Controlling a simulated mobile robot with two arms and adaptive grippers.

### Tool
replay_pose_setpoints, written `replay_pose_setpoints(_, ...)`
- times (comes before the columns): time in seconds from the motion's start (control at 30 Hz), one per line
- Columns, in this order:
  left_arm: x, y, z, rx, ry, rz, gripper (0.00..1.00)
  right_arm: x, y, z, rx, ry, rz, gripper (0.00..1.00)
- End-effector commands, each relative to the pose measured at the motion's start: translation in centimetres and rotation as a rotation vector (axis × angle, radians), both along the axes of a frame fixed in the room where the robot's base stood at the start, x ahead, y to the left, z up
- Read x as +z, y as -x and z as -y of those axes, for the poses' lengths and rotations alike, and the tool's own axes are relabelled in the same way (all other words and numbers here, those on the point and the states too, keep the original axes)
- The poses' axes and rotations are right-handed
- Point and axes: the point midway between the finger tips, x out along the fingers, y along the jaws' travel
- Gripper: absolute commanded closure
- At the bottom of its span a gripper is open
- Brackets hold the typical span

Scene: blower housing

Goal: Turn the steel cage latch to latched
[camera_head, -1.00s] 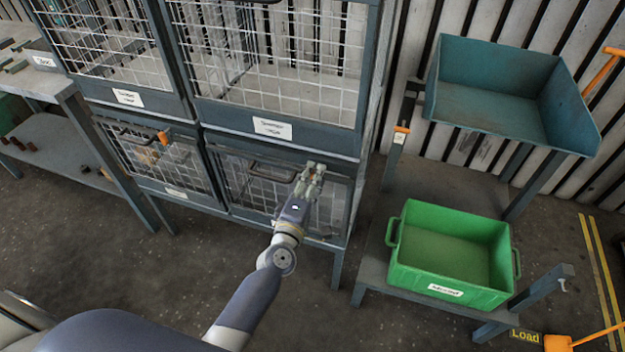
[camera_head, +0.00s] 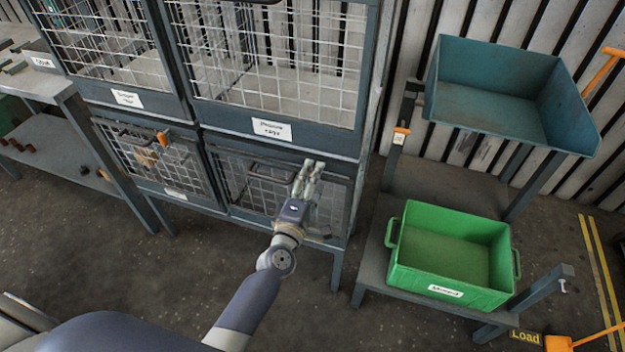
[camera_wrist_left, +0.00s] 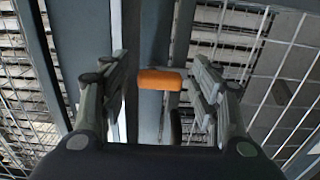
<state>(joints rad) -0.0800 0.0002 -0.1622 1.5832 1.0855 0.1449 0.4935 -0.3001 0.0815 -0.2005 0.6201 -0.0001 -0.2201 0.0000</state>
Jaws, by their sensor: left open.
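A latch with an orange grip (camera_wrist_left: 160,80) shows in the left wrist view, between and beyond my fingers. Its grip lies crosswise in that picture, with a dark bar beside the right finger. My left gripper (camera_head: 308,168) is in front of the lower right mesh cage (camera_head: 232,180), near its door's right side. It also shows in the wrist view (camera_wrist_left: 160,95), open, with a finger on each side of the grip and no clear contact. In the head view the gripper hides this latch. My right gripper is not in view.
The lower left cage has another orange latch (camera_head: 163,138). Two larger mesh cages stand above. A green bin (camera_head: 450,250) and a blue-green tray (camera_head: 500,95) stand to the right. A grey workbench (camera_head: 35,85) is at the left. The floor in front is clear.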

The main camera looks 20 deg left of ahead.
Motion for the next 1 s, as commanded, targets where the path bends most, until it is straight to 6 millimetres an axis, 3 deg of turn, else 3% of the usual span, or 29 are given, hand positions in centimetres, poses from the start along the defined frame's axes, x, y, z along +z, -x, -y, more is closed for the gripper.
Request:
replay_pose_setpoints(0.27,-0.1,1.1,0.0,-0.001,-0.002,-0.002,0.43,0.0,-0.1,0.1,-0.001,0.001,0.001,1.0)
replay_pose_setpoints(0.7,-0.1,9.1,-0.3,-0.002,-0.002,-0.003,0.43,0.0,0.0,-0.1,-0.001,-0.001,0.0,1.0)
replay_pose_setpoints(1.0,0.0,11.9,-0.4,0.0,0.0,-0.001,0.43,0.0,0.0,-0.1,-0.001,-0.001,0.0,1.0)
